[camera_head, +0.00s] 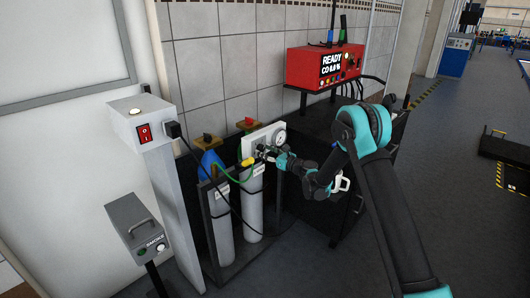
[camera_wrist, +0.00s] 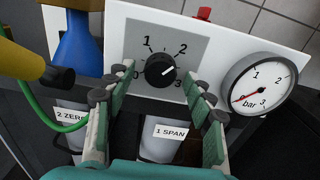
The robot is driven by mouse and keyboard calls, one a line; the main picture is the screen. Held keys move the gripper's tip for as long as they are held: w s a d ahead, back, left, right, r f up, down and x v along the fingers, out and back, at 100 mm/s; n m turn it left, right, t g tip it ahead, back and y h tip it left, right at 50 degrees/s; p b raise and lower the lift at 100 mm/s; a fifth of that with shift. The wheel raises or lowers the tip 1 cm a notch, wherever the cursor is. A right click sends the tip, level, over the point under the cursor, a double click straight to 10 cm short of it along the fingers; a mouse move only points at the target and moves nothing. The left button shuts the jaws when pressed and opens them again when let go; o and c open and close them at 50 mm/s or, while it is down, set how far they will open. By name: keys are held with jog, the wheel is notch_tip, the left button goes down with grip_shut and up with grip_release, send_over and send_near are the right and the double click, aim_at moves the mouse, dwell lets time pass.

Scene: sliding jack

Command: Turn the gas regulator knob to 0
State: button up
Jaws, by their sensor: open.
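The black regulator knob (camera_wrist: 160,70) sits on a grey dial plate (camera_wrist: 135,35) marked 0 to 3 on a white panel (camera_wrist: 222,32). Its white mark points right and slightly up, between 2 and 3. The round bar gauge (camera_wrist: 258,82) is right of it, with its red needle near 0. The gauge also shows in the head view (camera_head: 280,138). My gripper (camera_wrist: 158,98) is open in front of the knob, one finger to each side below it. I see no clear contact. In the head view my gripper (camera_head: 271,157) hides much of the knob area.
Two gas cylinders stand below the panel, one labelled 1 SPAN (camera_wrist: 170,133). A yellow fitting with a black end (camera_wrist: 35,65) and a green hose (camera_wrist: 40,120) lie close on the left. A red analyser (camera_head: 325,67) reads READY on a shelf at right.

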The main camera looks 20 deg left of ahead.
jog(key=shift+a, duration=0.15)
jog(key=c, duration=1.1)
